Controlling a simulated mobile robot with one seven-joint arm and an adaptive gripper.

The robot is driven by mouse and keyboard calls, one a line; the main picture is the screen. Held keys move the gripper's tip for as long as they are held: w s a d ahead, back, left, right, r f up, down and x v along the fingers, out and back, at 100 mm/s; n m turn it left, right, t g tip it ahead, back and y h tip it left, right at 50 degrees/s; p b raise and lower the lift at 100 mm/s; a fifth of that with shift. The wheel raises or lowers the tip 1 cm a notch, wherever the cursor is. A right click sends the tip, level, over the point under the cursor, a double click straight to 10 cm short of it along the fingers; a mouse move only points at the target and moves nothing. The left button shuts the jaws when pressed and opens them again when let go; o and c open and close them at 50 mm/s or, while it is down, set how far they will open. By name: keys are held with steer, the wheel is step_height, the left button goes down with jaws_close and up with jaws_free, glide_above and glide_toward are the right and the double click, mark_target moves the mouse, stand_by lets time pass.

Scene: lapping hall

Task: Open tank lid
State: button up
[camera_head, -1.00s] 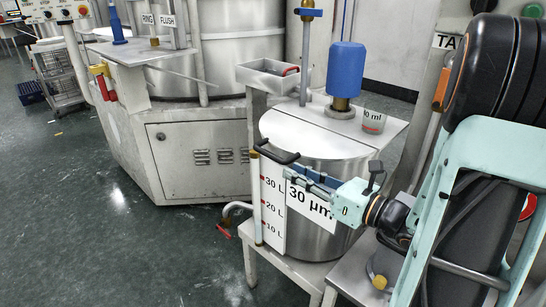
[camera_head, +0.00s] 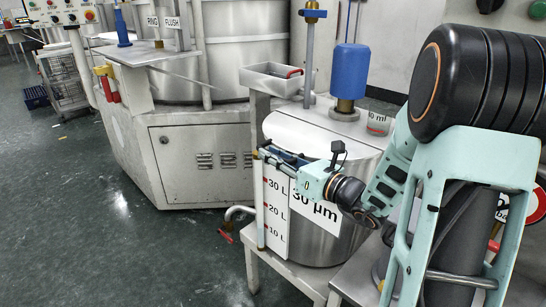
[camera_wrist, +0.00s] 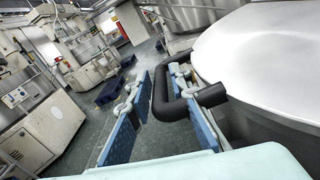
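The tank (camera_head: 325,248) is a silver drum with a litre scale and a "30 µm" label. Its pale lid (camera_head: 300,132) lies flat on top and fills the right of the wrist view (camera_wrist: 270,60). The black handle (camera_wrist: 161,92) juts from the lid's edge. My gripper (camera_head: 268,156) is at the front left of the lid, level with the handle. In the wrist view its two blue-padded fingers (camera_wrist: 155,95) stand apart, with the handle's bar between them. I cannot tell whether either finger touches it. In the head view my gripper largely hides the handle.
A blue motor (camera_head: 348,72) and a measuring cup (camera_head: 378,123) stand on the back part of the tank top. A small metal tray (camera_head: 275,78) is behind the lid on the left. A large machine cabinet (camera_head: 205,165) stands beyond.

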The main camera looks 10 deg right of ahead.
steer(key=shift+c, duration=0.5)
jaws_close()
steer(key=shift+r, duration=0.1)
